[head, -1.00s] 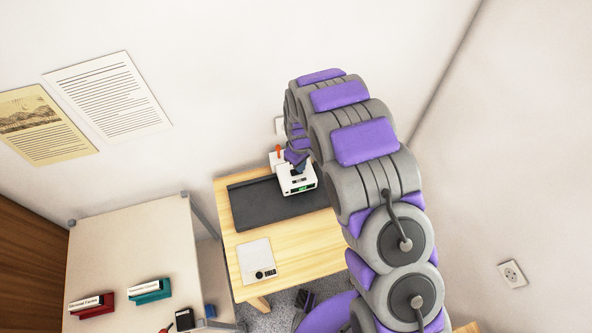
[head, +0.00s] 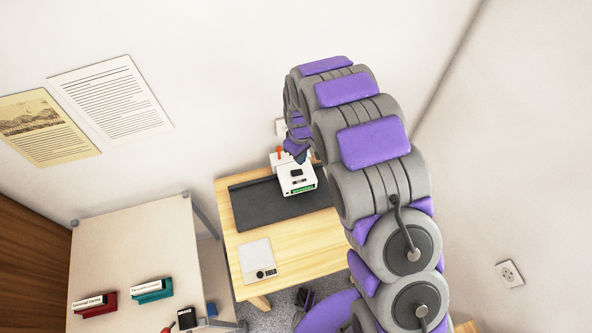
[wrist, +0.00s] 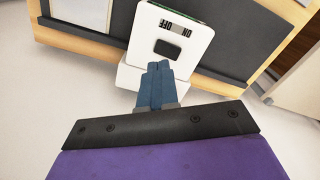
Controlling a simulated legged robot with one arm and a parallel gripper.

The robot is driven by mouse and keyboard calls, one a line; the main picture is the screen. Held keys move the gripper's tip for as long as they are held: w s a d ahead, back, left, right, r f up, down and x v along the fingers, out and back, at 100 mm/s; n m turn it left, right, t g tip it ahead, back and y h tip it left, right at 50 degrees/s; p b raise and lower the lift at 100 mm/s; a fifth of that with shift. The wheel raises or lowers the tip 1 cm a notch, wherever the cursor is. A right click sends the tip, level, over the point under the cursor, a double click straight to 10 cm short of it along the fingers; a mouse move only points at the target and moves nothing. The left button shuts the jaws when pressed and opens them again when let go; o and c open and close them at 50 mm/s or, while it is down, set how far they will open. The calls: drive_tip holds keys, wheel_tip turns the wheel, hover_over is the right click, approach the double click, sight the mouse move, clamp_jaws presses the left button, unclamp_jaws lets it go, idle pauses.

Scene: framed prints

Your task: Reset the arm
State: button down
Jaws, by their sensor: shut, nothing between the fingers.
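My purple and grey arm curves over the wooden table in the head view. My gripper (wrist: 160,68) shows in the wrist view with its two blue-grey fingers together and nothing between them. In the head view the gripper (head: 300,157) is small and partly hidden by the arm. It is close to a white device (head: 297,181) with a dark square on top and a green strip. In the wrist view the white device (wrist: 172,22) lies just beyond the fingertips and carries ON and OFF lettering. I cannot tell whether the fingers touch it.
The device stands on a dark mat (head: 255,207) on the wooden table (head: 290,252). A grey panel with a black knob (head: 258,258) lies at the front left. A beige table (head: 130,240) holds red and teal labelled stands. Prints hang on the wall.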

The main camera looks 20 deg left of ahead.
drive_tip(key=shift+r, duration=0.7)
drive_tip(key=s+d+r+m+b, duration=0.1)
drive_tip(key=s+d+r+m, duration=0.25)
drive_tip(key=d+r, duration=0.5)
drive_tip(key=s+d+r+m, duration=0.3)
drive_tip(key=s+d+r, duration=0.2)
drive_tip(key=d+r, duration=0.4)
drive_tip(key=s+d+r+m, duration=0.1)
drive_tip(key=s+d, duration=0.3)
drive_tip(key=s, duration=0.4)
drive_tip(key=s+d+r+m+g+b, duration=0.1)
drive_tip(key=s+d+r+m, duration=0.1)
drive_tip(key=s, duration=0.7)
drive_tip(key=s+d+r+m, duration=0.1)
drive_tip(key=s+d+m, duration=0.2)
drive_tip(key=s+d, duration=0.2)
drive_tip(key=s, duration=0.3)
drive_tip(key=shift+s+d+r+g, duration=0.15)
drive_tip(key=shift+d+r+g, duration=0.2)
drive_tip(key=shift+r+g, duration=0.05)
